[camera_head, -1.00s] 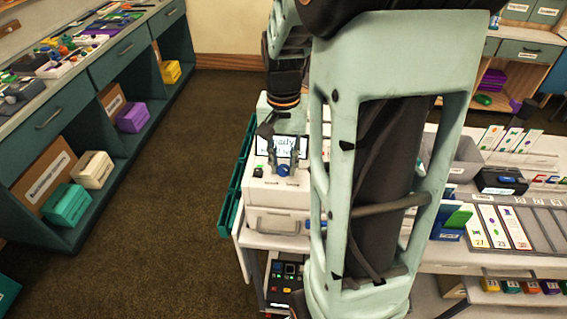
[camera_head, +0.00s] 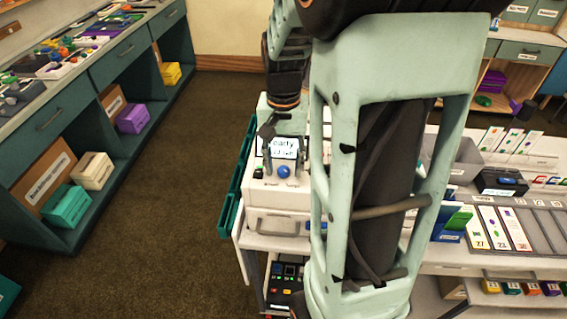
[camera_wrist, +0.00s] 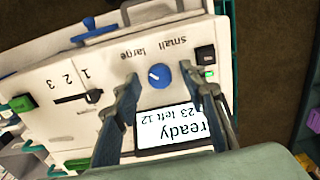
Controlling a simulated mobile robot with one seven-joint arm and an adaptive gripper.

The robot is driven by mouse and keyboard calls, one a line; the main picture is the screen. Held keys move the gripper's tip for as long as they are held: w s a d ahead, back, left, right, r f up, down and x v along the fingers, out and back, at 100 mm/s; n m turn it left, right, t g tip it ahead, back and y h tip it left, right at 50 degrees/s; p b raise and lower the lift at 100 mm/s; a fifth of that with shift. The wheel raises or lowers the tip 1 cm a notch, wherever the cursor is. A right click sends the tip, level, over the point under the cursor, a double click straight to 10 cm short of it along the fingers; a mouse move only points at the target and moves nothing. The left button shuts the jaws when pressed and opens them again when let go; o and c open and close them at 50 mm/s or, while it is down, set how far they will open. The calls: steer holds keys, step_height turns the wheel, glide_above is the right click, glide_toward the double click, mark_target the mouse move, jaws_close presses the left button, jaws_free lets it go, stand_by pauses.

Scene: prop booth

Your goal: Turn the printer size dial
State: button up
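The blue size dial (camera_head: 284,172) is on the white front of the printer (camera_head: 262,198), below its lit screen (camera_head: 284,148). In the wrist view the dial (camera_wrist: 159,76) shows a small white mark on its upper left, seemingly on the side of the word "large"; "small" is printed to the right of that. My gripper (camera_head: 283,155) is open and empty. In the wrist view its two fingers stand on either side of the dial, apart from it. The screen (camera_wrist: 168,124) reads "ready" and "23 left 12", upside down.
The wrist view also shows a slider (camera_wrist: 78,98) marked 1, 2, 3, a black switch with a green light (camera_wrist: 206,58), and a green button (camera_wrist: 22,103). A teal rail (camera_head: 236,185) runs along the printer's left side. Open floor lies further left.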

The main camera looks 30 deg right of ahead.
mark_target(283, 169)
step_height(283, 169, up, 12)
stand_by(0.5)
